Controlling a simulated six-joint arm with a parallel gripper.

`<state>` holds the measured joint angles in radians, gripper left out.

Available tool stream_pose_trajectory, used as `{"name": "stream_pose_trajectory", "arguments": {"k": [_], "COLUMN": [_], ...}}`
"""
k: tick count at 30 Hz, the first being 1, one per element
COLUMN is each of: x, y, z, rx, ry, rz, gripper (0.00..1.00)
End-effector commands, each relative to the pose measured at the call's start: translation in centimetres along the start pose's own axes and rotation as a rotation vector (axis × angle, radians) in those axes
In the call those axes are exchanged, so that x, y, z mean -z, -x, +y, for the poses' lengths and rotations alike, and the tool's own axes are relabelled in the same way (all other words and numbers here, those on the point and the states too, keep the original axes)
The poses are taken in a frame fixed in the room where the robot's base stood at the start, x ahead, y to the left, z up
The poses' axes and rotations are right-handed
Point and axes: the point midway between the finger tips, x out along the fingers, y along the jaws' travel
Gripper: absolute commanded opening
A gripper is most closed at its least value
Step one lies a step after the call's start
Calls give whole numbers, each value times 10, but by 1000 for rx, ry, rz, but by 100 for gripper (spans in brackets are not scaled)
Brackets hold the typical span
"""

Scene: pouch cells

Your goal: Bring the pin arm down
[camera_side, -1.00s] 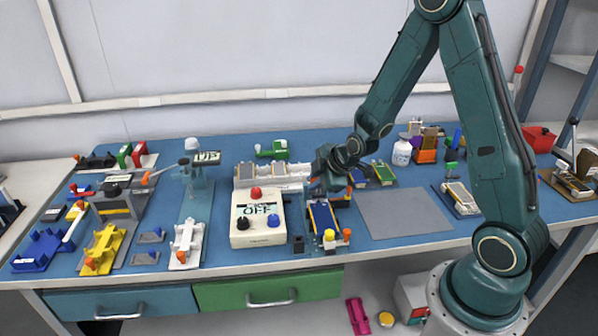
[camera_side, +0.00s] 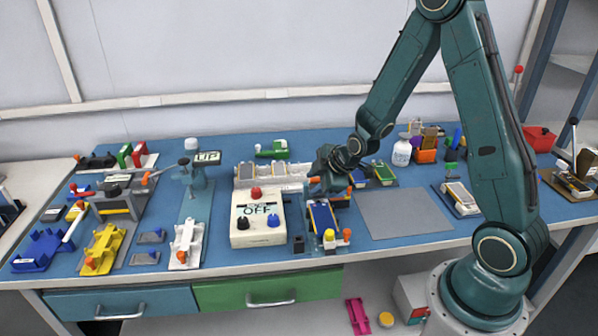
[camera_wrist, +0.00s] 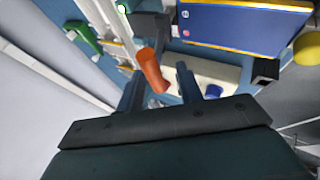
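My gripper (camera_wrist: 160,88) shows in the wrist view with its two dark fingers apart. An orange handle (camera_wrist: 153,70), which seems to belong to the pin arm, stands just beyond the fingertips and partly in the gap between them. Whether a finger touches it I cannot tell. In the side view my gripper (camera_side: 318,187) is low over the back of a fixture, and the orange handle (camera_side: 313,180) shows beside it. A blue pouch cell (camera_side: 321,215) lies in the fixture; it also shows in the wrist view (camera_wrist: 245,25). My gripper hides the arm's pivot in the side view.
A white control box (camera_side: 258,232) reading OFF stands left of the fixture. A white rack of cells (camera_side: 270,172) is behind it. A small sign (camera_side: 207,157) reads UP by a teal press (camera_side: 190,178). A bare grey mat (camera_side: 405,213) lies to the right.

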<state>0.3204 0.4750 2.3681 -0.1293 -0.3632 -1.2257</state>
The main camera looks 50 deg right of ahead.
Motion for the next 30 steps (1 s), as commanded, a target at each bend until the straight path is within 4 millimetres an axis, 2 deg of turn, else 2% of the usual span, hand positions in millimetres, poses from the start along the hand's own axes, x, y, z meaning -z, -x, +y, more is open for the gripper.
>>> {"name": "stream_pose_trajectory", "arguments": {"k": [8,30], "x": [0,0], "y": [19,93], "z": [1,0], "rx": [-3,0], "ry": [0,-1], "rz": [1,1], "gripper": [36,36]}}
